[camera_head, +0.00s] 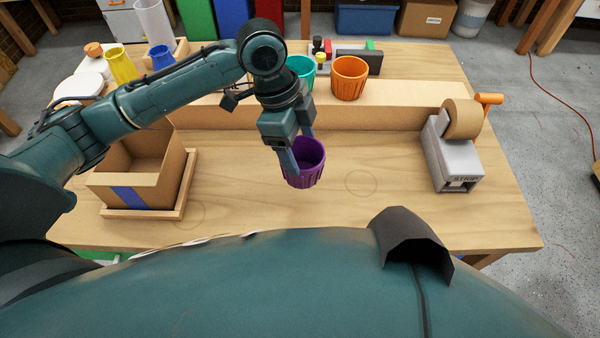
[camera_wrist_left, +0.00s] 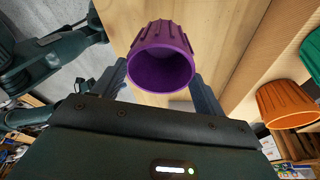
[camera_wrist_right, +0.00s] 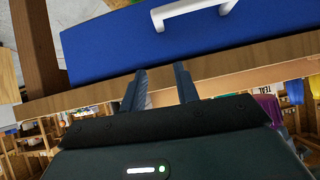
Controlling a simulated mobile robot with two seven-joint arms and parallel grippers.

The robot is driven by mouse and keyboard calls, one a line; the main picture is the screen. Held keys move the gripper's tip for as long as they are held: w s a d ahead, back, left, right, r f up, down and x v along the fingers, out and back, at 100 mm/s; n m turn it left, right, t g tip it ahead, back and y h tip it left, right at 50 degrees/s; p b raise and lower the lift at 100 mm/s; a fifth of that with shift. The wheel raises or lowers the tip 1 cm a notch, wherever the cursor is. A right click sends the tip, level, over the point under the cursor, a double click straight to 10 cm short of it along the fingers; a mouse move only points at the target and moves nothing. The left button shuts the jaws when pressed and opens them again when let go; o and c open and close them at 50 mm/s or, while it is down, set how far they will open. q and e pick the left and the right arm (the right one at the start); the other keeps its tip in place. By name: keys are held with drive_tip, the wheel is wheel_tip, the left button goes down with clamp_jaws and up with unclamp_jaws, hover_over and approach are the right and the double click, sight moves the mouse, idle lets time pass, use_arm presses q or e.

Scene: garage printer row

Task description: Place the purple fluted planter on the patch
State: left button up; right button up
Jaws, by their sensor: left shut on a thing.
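The purple fluted planter (camera_head: 306,170) is in my left gripper (camera_head: 301,148), above the middle of the table. Its open mouth faces up, and the fingers hold it at its sides. In the left wrist view the planter (camera_wrist_left: 160,58) sits between the two fingers (camera_wrist_left: 158,88). A faint round outline (camera_head: 361,183) on the tabletop lies just right of the planter. Another faint round mark (camera_head: 188,214) is at the front left; I cannot tell which one is the patch. My right gripper (camera_wrist_right: 160,87) shows only in its wrist view, its fingers apart and empty.
An orange planter (camera_head: 349,80) and a teal planter (camera_head: 301,70) stand on the raised ledge behind. A cardboard box (camera_head: 140,165) sits on a wooden tray at left. A grey tape dispenser (camera_head: 450,160) stands at right.

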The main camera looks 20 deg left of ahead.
use_arm(q)
wheel_tip(320, 180, down, 7)
drive_tip(key=shift+f, duration=0.15)
drive_tip(key=shift+f, duration=0.15)
drive_tip(key=o, duration=1.3)
drive_tip(key=shift+c, duration=0.2)
drive_tip(key=v, duration=1.2)
